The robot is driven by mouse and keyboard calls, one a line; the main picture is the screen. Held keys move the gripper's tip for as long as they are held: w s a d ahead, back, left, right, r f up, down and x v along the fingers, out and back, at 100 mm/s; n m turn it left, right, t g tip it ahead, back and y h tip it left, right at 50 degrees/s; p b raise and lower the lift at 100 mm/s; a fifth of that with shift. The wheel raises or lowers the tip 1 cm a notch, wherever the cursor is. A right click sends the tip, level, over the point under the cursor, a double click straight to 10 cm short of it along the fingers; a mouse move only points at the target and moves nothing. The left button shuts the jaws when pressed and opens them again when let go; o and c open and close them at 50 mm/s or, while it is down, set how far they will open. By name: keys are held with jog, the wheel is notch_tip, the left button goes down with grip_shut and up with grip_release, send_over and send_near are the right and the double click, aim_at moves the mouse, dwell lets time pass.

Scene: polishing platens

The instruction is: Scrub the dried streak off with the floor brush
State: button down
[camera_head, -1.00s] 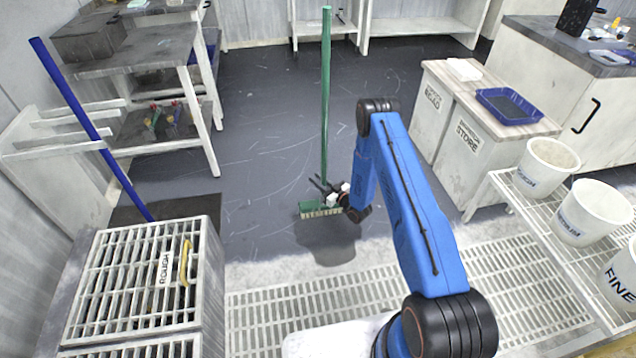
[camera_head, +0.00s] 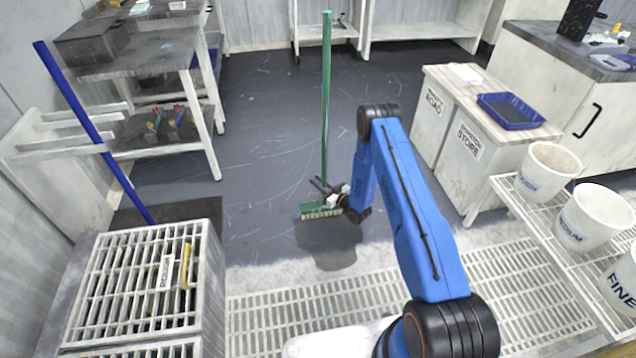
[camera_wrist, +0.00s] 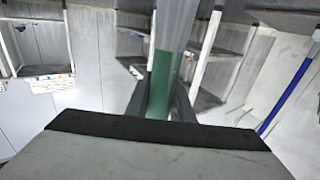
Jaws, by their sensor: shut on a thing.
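A floor brush with a long green handle (camera_head: 326,110) stands upright in the head view. Its green head (camera_head: 314,212) has pale bristles facing down, over a dark shadow on the floor. I cannot tell if the bristles touch the floor. My gripper (camera_head: 329,188) is shut on the handle just above the head. In the wrist view the green handle (camera_wrist: 160,85) runs up between the fingers. I cannot single out a dried streak; thin pale curved scratches (camera_head: 265,150) mark the dark floor.
A blue pole (camera_head: 92,130) leans at the left beside a grated box (camera_head: 140,285). A floor grating (camera_head: 290,312) lies in front. Storage cabinets (camera_head: 470,140) and a rack of white buckets (camera_head: 592,218) stand at the right. The dark floor behind the brush is clear.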

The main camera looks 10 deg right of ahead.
jog(key=shift+s+r, duration=0.1)
jog(key=shift+s, duration=1.55)
jog(key=shift+s, duration=0.1)
jog(key=shift+s, duration=1.7)
jog(key=shift+s, duration=0.1)
jog(key=shift+s, duration=0.75)
